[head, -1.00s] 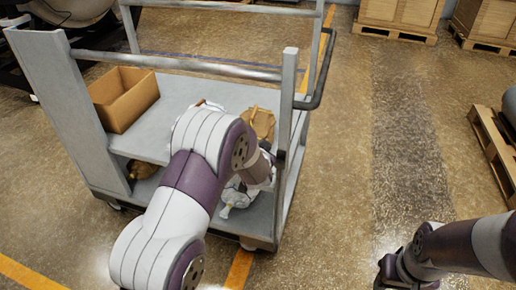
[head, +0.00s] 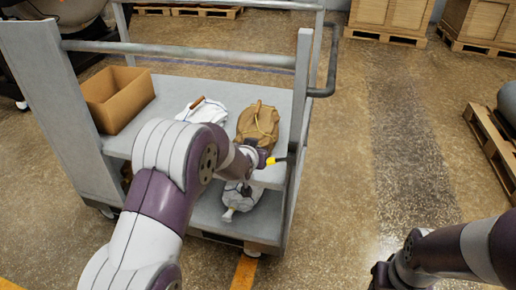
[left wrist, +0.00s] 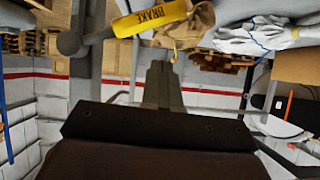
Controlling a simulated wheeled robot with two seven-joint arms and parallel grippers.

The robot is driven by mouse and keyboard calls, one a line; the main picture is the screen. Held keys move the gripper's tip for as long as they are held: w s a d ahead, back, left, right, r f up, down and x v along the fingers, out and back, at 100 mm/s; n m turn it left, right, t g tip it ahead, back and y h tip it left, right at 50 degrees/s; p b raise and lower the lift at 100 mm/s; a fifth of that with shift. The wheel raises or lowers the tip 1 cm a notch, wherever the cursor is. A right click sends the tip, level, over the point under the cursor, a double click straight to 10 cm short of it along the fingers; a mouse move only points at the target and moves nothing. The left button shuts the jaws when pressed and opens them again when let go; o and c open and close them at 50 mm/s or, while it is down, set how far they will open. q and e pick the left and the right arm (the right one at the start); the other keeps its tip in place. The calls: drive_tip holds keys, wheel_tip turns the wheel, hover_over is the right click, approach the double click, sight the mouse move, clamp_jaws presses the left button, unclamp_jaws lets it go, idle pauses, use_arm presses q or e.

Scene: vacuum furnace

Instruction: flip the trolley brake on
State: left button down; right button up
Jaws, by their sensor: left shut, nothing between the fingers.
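The grey trolley (head: 215,95) stands in front of me, with uprights, rails and two shelves. A brake lever with a yellow sleeve (head: 276,160) shows at its right side near the front upright. My left gripper (head: 262,158) is close beside the lever in the head view. In the left wrist view the gripper (left wrist: 160,72) is shut and empty, just below the sleeve; contact cannot be told. My right gripper (head: 380,274) is low at the right, its fingers unclear.
A cardboard box (head: 118,98), white gloves (head: 203,110) and a brown bag (head: 258,124) lie on the upper shelf. A wrapped item (head: 240,195) is on the lower shelf. Pallets with crates (head: 390,15) stand behind. The floor right of the trolley is clear.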

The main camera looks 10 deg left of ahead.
use_arm(q)
drive_tip(key=shift+f+b, duration=1.15)
drive_tip(key=shift+f, duration=1.05)
use_arm(e)
drive_tip(key=shift+d+f, duration=0.1)
drive_tip(key=shift+f, duration=1.5)
use_arm(q)
drive_tip(key=shift+f, duration=0.1)
